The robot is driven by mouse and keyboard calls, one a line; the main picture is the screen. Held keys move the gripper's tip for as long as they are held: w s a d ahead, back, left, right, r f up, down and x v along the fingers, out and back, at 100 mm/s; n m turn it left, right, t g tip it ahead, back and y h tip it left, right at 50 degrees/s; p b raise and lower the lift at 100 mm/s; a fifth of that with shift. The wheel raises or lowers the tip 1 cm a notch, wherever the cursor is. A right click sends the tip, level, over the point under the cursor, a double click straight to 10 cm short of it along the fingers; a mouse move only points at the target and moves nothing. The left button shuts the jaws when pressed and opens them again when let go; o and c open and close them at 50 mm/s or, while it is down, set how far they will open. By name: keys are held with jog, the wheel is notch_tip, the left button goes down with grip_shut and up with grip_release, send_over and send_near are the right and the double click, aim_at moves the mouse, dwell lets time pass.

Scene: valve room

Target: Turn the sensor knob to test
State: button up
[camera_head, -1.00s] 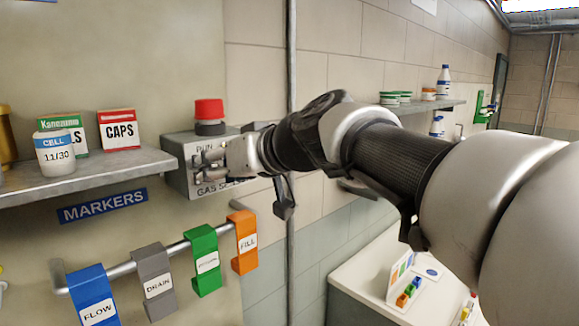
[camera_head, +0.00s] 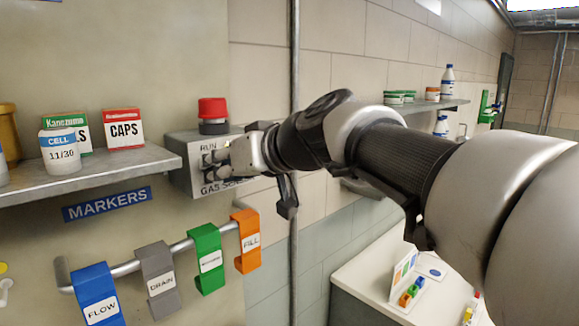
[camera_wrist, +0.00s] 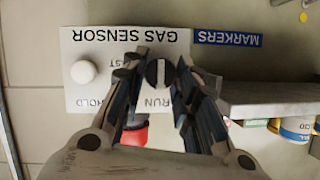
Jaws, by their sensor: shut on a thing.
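The grey gas sensor box (camera_head: 183,160) is fixed at the wall, right of the shelf. In the wrist view its face (camera_wrist: 100,45) appears upside down. The dark round sensor knob (camera_wrist: 157,73) has a pale stripe that lies upright in that picture. My gripper (camera_head: 224,158) is at the box face, and in the wrist view its fingertips (camera_wrist: 158,70) are on both sides of the knob, shut on it. RUN and HOLD labels show; a finger hides part of the TEST label. A white round button (camera_wrist: 83,72) is beside the knob.
A red button (camera_head: 212,108) stands on top of the box. The shelf (camera_head: 120,178) with a cup (camera_head: 60,155) and boxes is left. Hanging markers, including an orange one (camera_head: 246,245), are below. A vertical pipe (camera_head: 294,60) runs behind my arm.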

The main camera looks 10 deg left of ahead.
jog(key=shift+w+d+f+m+g+y+b, duration=0.1)
jog(key=shift+f+m+g+y+b, duration=0.2)
jog(key=shift+m+y+b, duration=1.3)
jog(key=shift+w+d+f+m+g+y+b, duration=0.1)
jog(key=shift+m+g+y+b, duration=0.45)
jog(key=shift+m+b, duration=1.8)
jog(key=shift+w+f+m+g+y+b, duration=0.2)
jog(key=shift+m+y+b, duration=0.9)
jog(key=shift+m, duration=1.95)
jog(key=shift+s+r+y, duration=0.1)
jog(key=shift+s+y, duration=0.05)
jog(key=shift+y, duration=0.1)
jog(key=o, duration=1.1)
jog(key=shift+c, duration=0.2)
